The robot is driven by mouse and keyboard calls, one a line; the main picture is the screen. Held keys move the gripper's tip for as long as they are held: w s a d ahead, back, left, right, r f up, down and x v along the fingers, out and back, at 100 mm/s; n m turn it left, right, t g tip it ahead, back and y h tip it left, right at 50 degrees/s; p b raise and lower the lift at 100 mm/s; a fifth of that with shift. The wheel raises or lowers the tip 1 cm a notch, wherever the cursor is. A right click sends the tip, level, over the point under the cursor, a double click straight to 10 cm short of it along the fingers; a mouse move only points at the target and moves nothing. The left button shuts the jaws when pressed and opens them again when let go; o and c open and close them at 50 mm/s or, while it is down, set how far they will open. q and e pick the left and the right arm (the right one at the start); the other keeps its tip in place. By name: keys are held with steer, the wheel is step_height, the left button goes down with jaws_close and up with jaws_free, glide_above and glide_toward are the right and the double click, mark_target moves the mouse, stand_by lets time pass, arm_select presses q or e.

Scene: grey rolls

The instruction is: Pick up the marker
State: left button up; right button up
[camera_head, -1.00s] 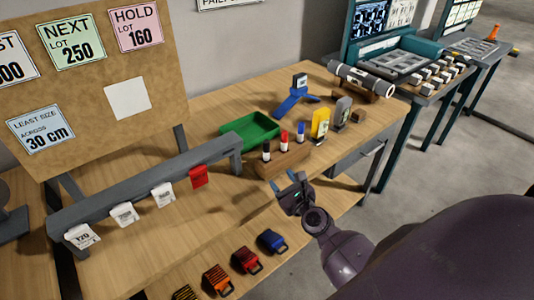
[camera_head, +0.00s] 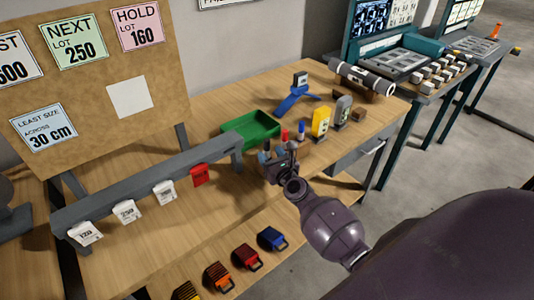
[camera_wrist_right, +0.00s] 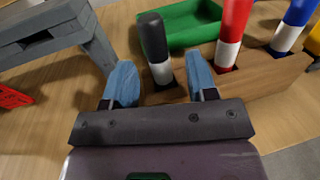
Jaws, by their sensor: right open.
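Three markers stand upright in a wooden block (camera_wrist_right: 255,78). In the right wrist view they are a black one (camera_wrist_right: 155,38), a red one (camera_wrist_right: 233,25) and a blue one (camera_wrist_right: 296,18), each with a white band. In the head view the red marker (camera_head: 285,135) and blue marker (camera_head: 301,130) show, while my right gripper mostly hides the black one. My right gripper (camera_wrist_right: 163,82) is open, with blue fingertips on either side of the black marker in the picture. I cannot tell whether they touch it. My left gripper is not in view.
A green tray (camera_wrist_right: 188,41) lies just behind the block. A grey rail (camera_head: 150,185) with hanging tags and a red tag stands to the left. Yellow (camera_head: 321,121) and grey (camera_head: 342,108) objects stand to the right. A blue stand (camera_head: 297,98) is behind.

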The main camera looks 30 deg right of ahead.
steer(key=w, duration=0.2)
steer(key=shift+w+d, duration=0.15)
steer(key=shift+w, duration=0.2)
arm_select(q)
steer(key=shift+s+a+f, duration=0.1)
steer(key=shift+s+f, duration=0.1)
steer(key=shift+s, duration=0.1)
arm_select(e)
jaws_close()
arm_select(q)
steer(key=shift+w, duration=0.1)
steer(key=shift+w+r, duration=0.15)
arm_select(e)
steer(key=shift+w+r, duration=0.1)
